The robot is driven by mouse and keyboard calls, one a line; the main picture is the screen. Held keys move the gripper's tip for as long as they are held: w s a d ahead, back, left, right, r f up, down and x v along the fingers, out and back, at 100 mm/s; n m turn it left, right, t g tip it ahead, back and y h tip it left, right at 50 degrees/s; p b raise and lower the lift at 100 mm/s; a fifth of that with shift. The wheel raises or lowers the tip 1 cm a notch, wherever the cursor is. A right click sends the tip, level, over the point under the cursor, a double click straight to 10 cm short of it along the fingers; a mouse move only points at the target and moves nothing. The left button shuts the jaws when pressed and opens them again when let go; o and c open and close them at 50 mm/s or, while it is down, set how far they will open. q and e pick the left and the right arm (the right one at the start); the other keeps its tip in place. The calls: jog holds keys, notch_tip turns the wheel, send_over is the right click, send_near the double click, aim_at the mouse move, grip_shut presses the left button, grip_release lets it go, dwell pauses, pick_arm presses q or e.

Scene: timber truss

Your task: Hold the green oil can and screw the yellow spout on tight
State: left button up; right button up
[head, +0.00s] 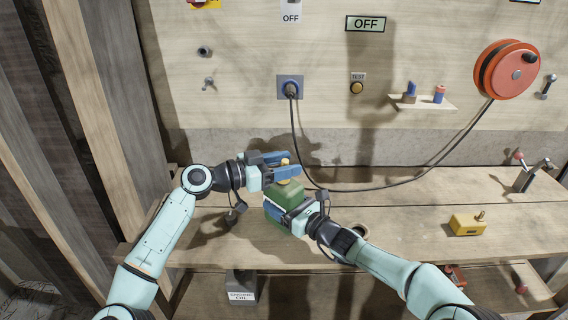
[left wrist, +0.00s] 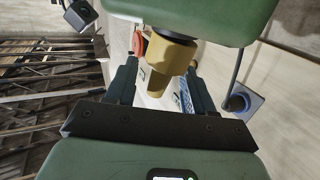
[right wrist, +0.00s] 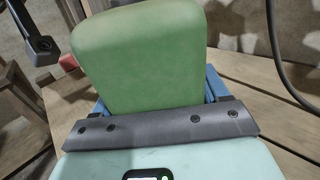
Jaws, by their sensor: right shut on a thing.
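The green oil can (head: 288,192) is held just above the bench by my right gripper (head: 284,211), whose blue fingers are shut on its body. The can fills the upper middle of the right wrist view (right wrist: 140,60). The yellow spout (head: 285,161) is at the can's top. My left gripper (head: 291,163) has its blue fingers on either side of the spout. In the left wrist view, the spout (left wrist: 166,62) lies between the fingers with gaps on both sides, so this gripper is open. How tightly the spout sits on the can cannot be told.
A yellow box (head: 468,223) and a small stand with levers (head: 525,178) are on the bench's right. A black cable (head: 390,185) runs from the wall socket (head: 290,88) to an orange reel (head: 507,68). An engine oil container (head: 242,287) is below. Wooden posts stand at left.

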aim_at(284, 159)
pick_arm(q)
jog(key=o, duration=0.3)
jog(key=shift+r, duration=0.15)
jog(key=shift+r, duration=1.65)
jog(key=shift+a+t, duration=0.1)
jog(key=shift+t, duration=0.2)
jog(key=n+t+y, duration=0.3)
jog(key=t, duration=0.1)
jog(key=shift+s+n, duration=0.1)
jog(key=shift+n, duration=0.2)
jog(key=shift+n+t+y, duration=0.5)
